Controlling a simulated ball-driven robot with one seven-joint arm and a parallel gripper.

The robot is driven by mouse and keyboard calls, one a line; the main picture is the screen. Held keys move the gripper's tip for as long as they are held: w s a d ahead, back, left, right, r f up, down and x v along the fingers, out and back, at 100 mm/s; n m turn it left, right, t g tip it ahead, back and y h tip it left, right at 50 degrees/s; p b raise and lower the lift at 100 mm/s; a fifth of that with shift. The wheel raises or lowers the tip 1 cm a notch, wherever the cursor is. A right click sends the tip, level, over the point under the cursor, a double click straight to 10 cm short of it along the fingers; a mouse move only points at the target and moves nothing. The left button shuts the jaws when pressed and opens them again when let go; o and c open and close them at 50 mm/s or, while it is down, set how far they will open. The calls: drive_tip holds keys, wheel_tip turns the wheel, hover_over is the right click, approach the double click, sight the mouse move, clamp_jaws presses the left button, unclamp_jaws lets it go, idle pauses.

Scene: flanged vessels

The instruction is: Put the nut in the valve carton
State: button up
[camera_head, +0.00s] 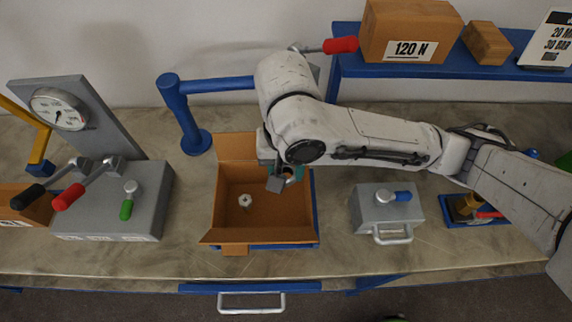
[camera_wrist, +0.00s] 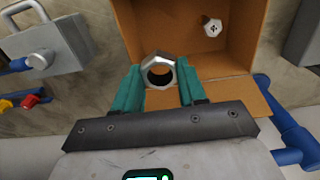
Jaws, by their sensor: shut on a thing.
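The nut is a silver hexagonal ring with a wide hole; in the wrist view the nut (camera_wrist: 159,57) sits between the two teal fingers of my gripper (camera_wrist: 159,72). My gripper is shut on it. In the head view my gripper (camera_head: 284,178) is over the right rear part of the open carton (camera_head: 230,235), and the nut is mostly hidden by the fingers. The carton is a brown cardboard box with its flaps folded out; its wall also shows in the wrist view (camera_wrist: 240,50). I cannot tell the nut's exact height above the carton floor.
A small silver bolt-like piece (camera_head: 245,202) lies in the carton. A grey box with a blue lever (camera_head: 385,208) stands to the right. A grey lever block (camera_head: 115,205) stands to the left. A blue post with a rail (camera_head: 185,115) rises behind the carton.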

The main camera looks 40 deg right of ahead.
drive_tip(key=shift+f, duration=1.2)
drive_tip(key=b, duration=0.8)
approach(287, 210)
drive_tip(key=shift+f+b, duration=1.95)
drive_tip(key=shift+f, duration=0.55)
drive_tip(key=shift+f+b, duration=0.35)
drive_tip(key=shift+f, duration=0.25)
drive_tip(key=o, duration=1.2)
wheel_tip(287, 210, up, 11)
drive_tip(key=p, duration=0.2)
